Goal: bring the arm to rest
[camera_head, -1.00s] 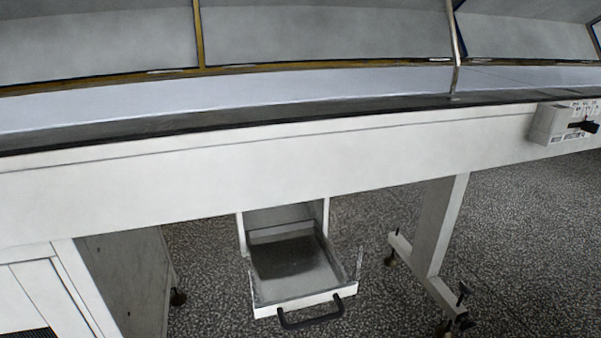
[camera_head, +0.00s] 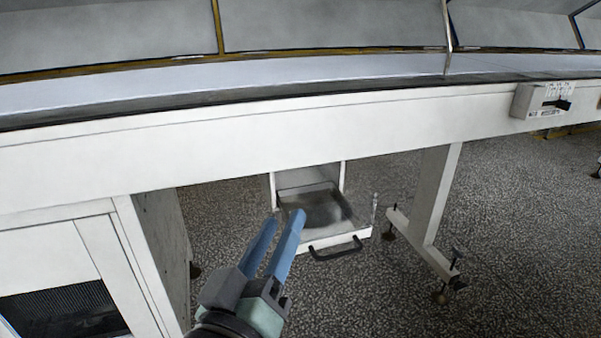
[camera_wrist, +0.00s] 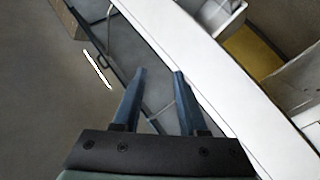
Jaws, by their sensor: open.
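My gripper (camera_head: 283,226) has two blue fingers and shows at the lower middle of the head view, pointing up and away. Its fingers are apart with nothing between them. In the head view it overlaps the left side of the pulled-out drawer (camera_head: 358,238) below the machine. In the wrist view the fingertips (camera_wrist: 159,72) also stand apart and empty, with a white beam edge (camera_wrist: 178,48) beyond them.
A long white machine (camera_head: 300,133) crosses the head view, with a switch box (camera_head: 535,101) at its right. A white cabinet (camera_head: 158,255) stands at the left and a leg with casters (camera_head: 433,200) at the right. Speckled floor (camera_head: 500,220) lies open at the right.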

